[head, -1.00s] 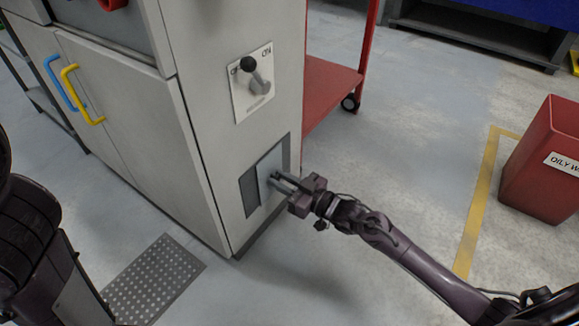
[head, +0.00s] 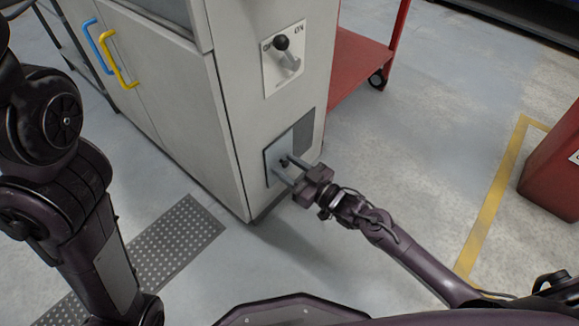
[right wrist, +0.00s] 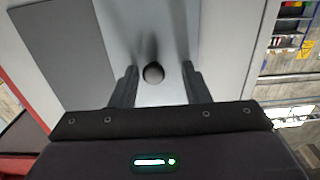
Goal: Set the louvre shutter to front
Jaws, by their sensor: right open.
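The louvre shutter (head: 291,144) is a pale sliding plate low on the cabinet's narrow side. It sits at the left part of its opening, toward the side with the cabinet doors, and dark grey (head: 307,124) shows to its right. It also shows in the right wrist view (right wrist: 160,92), with a dark round knob (right wrist: 153,73). My right gripper (head: 281,164) is open, its fingers pointing at the plate. In the right wrist view its two fingers (right wrist: 158,86) stand either side of the knob, with gaps visible. My left gripper is out of view; only my left arm shows.
Above the shutter is a switch plate (head: 272,80) with a black-knobbed lever. The cabinet doors (head: 150,95) have blue and yellow handles. A red cart (head: 362,68) stands behind, and a red bin (head: 555,165) at the right. Floor between cabinet and bin is clear.

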